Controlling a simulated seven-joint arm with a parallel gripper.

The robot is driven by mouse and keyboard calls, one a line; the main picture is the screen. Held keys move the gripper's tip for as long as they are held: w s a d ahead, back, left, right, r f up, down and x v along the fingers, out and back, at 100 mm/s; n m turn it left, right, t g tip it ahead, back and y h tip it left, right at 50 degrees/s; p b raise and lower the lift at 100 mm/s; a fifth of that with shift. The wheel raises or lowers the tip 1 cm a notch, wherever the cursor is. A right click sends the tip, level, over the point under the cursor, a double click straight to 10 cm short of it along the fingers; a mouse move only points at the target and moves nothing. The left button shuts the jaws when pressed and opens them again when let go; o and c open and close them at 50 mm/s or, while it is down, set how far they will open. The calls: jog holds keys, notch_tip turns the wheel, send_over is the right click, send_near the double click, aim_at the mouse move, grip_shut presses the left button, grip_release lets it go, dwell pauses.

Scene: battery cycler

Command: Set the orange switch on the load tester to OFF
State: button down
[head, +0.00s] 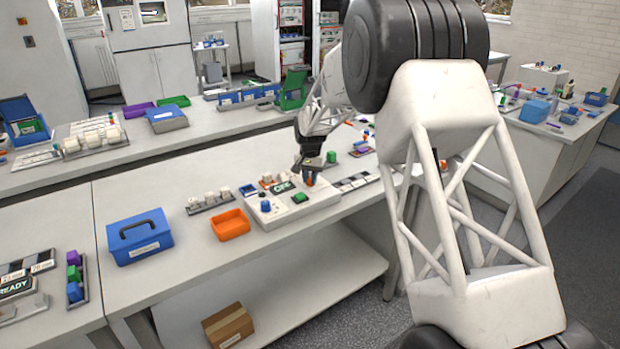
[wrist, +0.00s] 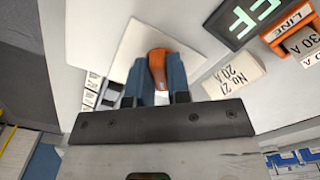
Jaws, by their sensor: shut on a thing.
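The load tester (head: 262,220) is a white, low box on the middle bench, with a blue knob, a green button and a dark display (head: 283,187) with pale letters. My gripper (head: 309,178) is over its right rear part. In the wrist view the orange switch (wrist: 157,66) stands between my two blue fingers, and my gripper (wrist: 157,80) is shut on it. A pale square plate lies around the switch. The display (wrist: 243,18) also shows at the top right, its green letters partly cut off. The fingers hide the switch's sides, and I cannot read its position marks.
An orange tray (head: 231,225) and a blue case (head: 139,237) stand left of the tester. An orange block marked LINE (wrist: 290,32) and a tag marked 20 A (wrist: 235,76) are close to my fingers. A green block (head: 331,157) stands behind the tester.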

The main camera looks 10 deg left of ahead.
aim_at(310, 178)
jog(key=c, duration=1.1)
grip_release()
jog(key=shift+r, duration=0.15)
jog(key=shift+r, duration=3.75)
